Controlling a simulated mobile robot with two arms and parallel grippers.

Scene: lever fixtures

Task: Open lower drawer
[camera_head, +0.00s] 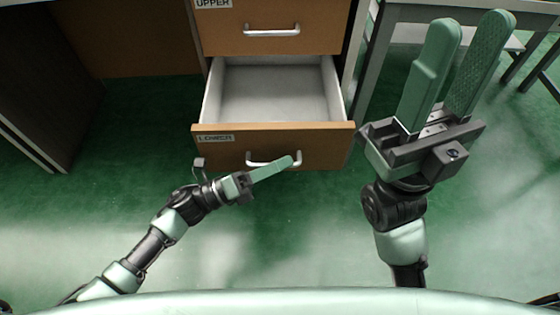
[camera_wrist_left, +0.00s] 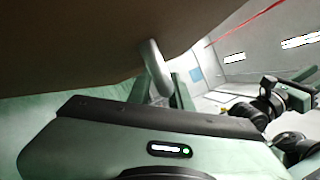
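The lower drawer (camera_head: 273,140), with a brown front labelled LOWER, is pulled out, and its empty pale inside shows. Its silver handle (camera_head: 258,162) is partly behind my left gripper (camera_head: 285,164). In the left wrist view, the curved handle (camera_wrist_left: 155,68) lies between the fingers of my left gripper (camera_wrist_left: 160,88) and fills the gap there, so they look closed around it. My right gripper (camera_head: 472,24) is open and empty, raised to the right of the drawer and apart from it.
The upper drawer (camera_head: 270,28), labelled UPPER, is above and looks shut. A dark panel (camera_head: 40,90) stands at the left. A grey table frame (camera_head: 375,50) stands at the right. The green floor in front is clear.

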